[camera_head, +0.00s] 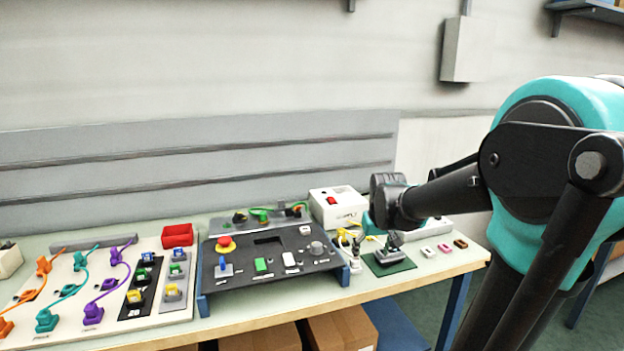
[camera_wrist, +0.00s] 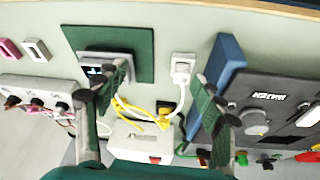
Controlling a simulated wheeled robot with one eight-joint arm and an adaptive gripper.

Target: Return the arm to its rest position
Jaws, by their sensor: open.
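My arm, teal and black, fills the right side of the head view and reaches left over the bench (camera_head: 240,324). My gripper (camera_wrist: 158,95) shows in the wrist view with its two green-padded fingers spread apart and nothing held between them. Below the fingers are a dark green mat (camera_wrist: 143,50) with a grey device (camera_wrist: 93,58) on it, and a white plug (camera_wrist: 182,70) with a cable. The left finger partly covers the device. In the head view the gripper's fingers are hard to make out near the mat (camera_head: 377,268).
A black control panel (camera_head: 230,275) with a red button (camera_head: 225,242) stands mid-bench. A board of coloured cables and connectors (camera_head: 170,316) lies at left, with a red bin (camera_head: 177,235). Free air lies above the bench.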

